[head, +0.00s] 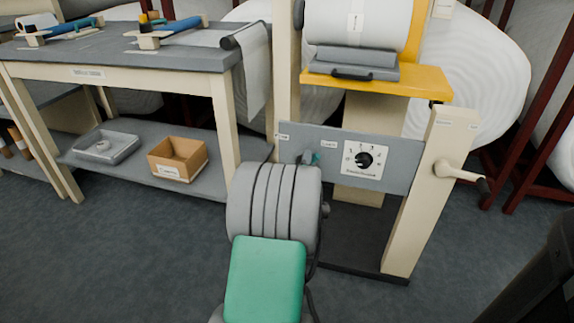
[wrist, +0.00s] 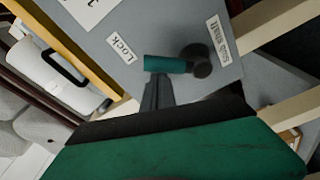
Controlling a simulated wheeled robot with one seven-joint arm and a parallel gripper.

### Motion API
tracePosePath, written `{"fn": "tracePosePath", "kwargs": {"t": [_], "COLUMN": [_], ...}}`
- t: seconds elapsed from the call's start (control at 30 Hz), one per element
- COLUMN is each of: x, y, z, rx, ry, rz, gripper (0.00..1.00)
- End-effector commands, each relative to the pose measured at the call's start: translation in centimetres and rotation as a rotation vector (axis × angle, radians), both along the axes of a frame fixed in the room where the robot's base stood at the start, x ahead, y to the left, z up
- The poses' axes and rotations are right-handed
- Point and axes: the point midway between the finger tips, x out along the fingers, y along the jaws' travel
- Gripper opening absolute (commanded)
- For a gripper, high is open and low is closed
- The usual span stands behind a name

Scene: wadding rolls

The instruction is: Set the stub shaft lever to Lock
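The stub shaft lever has a teal handle (wrist: 165,64) and a dark round pivot (wrist: 198,59) on a grey panel. In the wrist view the handle points left from the pivot, its free end just below and right of the Lock label (wrist: 120,47). The Stub shaft label (wrist: 219,38) is right of the pivot. The lever also shows small in the head view (head: 315,158), partly hidden by my arm. My gripper (wrist: 155,80) has its dark fingers together, tips at the underside of the handle near its free end. Whether they touch it is unclear.
A dial (head: 364,159) is right of the lever on the same panel. A crank handle (head: 461,176) sticks out from the right post. A yellow shelf (head: 425,84) overhangs the panel. A workbench (head: 120,55) stands at left.

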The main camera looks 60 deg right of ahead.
Motion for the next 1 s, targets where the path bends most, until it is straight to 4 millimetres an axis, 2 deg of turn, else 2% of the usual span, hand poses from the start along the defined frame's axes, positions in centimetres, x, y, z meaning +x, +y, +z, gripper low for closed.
{"fn": "tracePosePath", "kwargs": {"t": [0.6, 0.73, 0.87, 1.0], "x": [-0.3, 0.4, 2.3, 1.2], "y": [-0.1, -0.1, 0.0, 3.4], "z": [-0.3, 0.7, 2.6, 2.5], "rx": [0.005, 0.002, -0.003, 0.002], "ry": [0.009, 0.009, 0.004, 0.006], "rz": [-0.008, -0.007, 0.003, 0.003], "gripper": [0.00, 0.00, 0.00, 0.00]}}
